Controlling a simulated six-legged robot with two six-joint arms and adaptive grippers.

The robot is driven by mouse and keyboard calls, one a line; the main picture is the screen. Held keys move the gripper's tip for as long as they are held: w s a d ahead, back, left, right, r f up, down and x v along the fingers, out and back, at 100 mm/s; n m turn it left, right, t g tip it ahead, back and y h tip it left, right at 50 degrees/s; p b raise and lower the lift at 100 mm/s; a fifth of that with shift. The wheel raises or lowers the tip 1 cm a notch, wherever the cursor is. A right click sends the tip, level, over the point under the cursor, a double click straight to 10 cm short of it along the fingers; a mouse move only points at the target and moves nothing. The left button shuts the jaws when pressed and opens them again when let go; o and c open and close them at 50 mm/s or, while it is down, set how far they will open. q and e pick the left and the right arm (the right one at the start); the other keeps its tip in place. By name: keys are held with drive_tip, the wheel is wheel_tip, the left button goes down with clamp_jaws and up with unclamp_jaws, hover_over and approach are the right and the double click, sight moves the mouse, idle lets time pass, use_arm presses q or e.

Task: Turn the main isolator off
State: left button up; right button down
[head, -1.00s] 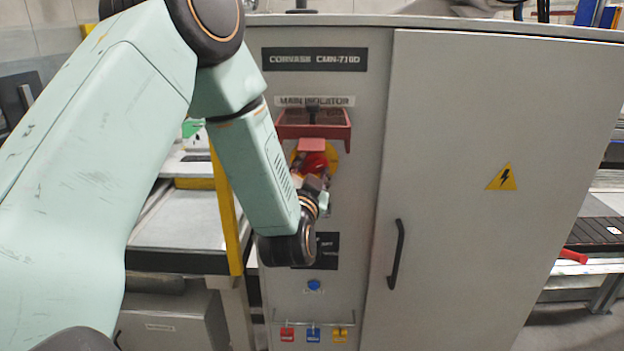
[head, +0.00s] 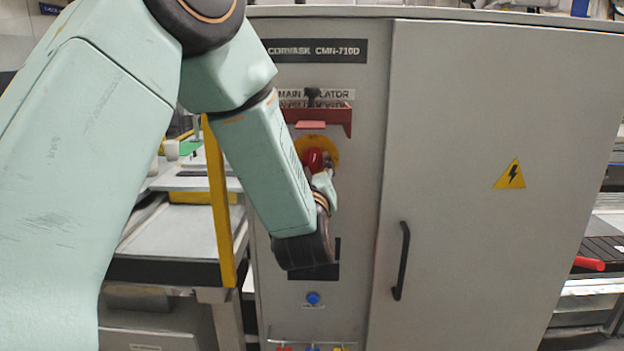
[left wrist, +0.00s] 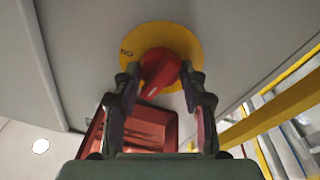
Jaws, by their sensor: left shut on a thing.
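The main isolator is a red rotary knob (head: 315,160) on a yellow round plate (head: 331,147), on the grey cabinet's front. In the left wrist view the red knob (left wrist: 160,70) sits between the two dark fingers of my left gripper (left wrist: 159,78), which is shut on it. The yellow plate (left wrist: 190,40) shows behind it. A pale mark shows on the knob's face. In the head view my left wrist hides the lower part of the knob and most of the gripper. My right gripper is in neither view.
A red hood (head: 335,116) juts out just above the knob; it also shows in the left wrist view (left wrist: 140,128). A black door handle (head: 401,260) is to the right. A blue button (head: 313,298) is below. A yellow post (head: 218,200) stands left of my forearm.

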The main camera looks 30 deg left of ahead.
use_arm(q)
drive_tip(key=shift+d+f+n+b, duration=0.1)
drive_tip(key=shift+f+n+b, duration=0.15)
drive_tip(key=shift+n+b, duration=0.7)
drive_tip(key=shift+n, duration=0.35)
drive_tip(key=o, duration=1.2)
drive_tip(key=shift+w, duration=0.2)
drive_tip(key=shift+c, duration=0.2)
drive_tip(key=shift+r+y, duration=0.1)
drive_tip(key=shift+y, duration=0.2)
drive_tip(key=shift+s, duration=0.1)
